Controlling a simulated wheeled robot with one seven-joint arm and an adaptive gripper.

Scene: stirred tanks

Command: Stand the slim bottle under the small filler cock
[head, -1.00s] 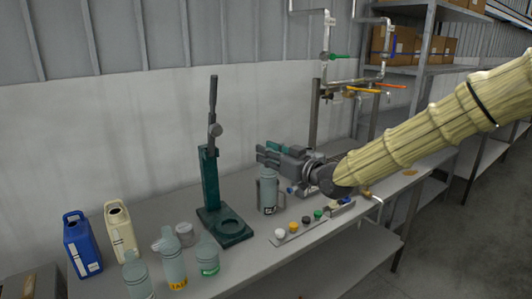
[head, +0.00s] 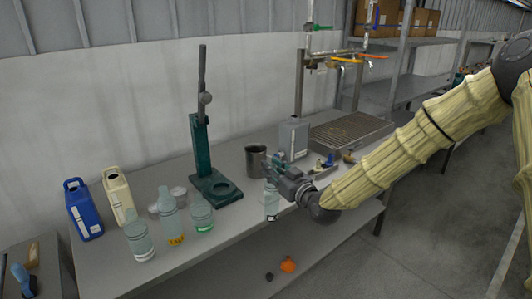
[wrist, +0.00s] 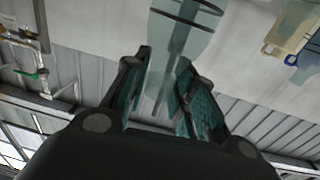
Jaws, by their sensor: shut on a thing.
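My gripper (head: 274,170) is shut on the slim bottle (head: 271,202), a clear pale-teal bottle with a small dark-and-white label low on its side. It hangs upright below the jaws near the table's front edge; I cannot tell whether its base is clear of the table. In the wrist view the see-through bottle (wrist: 183,28) runs between my fingers (wrist: 167,80). The cocks are on the pipework at the back right: a green handle (head: 322,27), a yellow one (head: 346,60) and an orange one (head: 375,57). Which is the small filler cock is unclear.
A drip grate (head: 352,132) and a grey canister (head: 294,137) stand under the pipework. A dark mug (head: 256,161) and green press stand (head: 201,150) are left of it. Several bottles and a blue jug (head: 84,210) stand at left. An orange object (head: 287,264) lies below the table.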

